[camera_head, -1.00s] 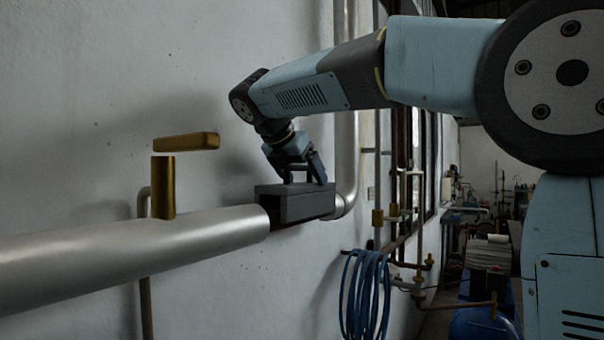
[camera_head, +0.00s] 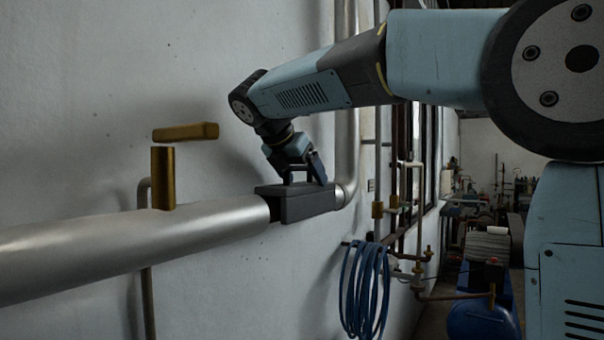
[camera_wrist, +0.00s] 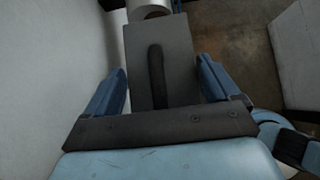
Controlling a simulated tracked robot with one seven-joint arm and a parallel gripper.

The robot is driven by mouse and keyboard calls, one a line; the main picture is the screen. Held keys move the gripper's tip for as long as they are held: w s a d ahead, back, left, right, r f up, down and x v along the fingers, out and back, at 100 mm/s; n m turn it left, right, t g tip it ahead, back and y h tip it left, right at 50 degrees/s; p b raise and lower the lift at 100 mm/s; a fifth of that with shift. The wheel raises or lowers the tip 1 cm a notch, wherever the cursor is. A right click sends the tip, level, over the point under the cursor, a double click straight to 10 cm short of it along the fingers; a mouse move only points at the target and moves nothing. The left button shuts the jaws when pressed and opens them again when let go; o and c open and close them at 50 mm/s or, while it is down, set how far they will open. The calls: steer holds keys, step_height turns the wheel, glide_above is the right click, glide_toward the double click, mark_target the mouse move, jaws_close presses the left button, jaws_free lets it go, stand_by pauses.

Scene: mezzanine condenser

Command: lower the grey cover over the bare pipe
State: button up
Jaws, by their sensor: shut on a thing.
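The grey cover (camera_head: 310,206) is a dark box-like channel with a handle on top. It sits in the gap between two silver-clad pipe lengths, over the bare pipe. The bare pipe is now almost wholly hidden by it; I cannot tell whether the cover rests on it. My gripper (camera_head: 297,178) points down from above and is shut on the cover's handle. In the wrist view the flat cover top (camera_wrist: 180,62) and dark handle (camera_wrist: 157,78) lie between my two blue fingers.
The left silver pipe (camera_head: 140,240) carries a brass valve (camera_head: 163,178) with a lever. A silver pipe (camera_head: 346,110) rises right of the cover. A blue hose coil (camera_head: 367,290) hangs below right. The pale wall is close behind.

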steer(key=shift+f, duration=0.4)
steer(key=o, duration=1)
steer(key=v, duration=1.3)
steer(key=shift+s+a+r, duration=0.2)
steer(key=shift+a, duration=0.05)
steer(key=shift+d, duration=0.1)
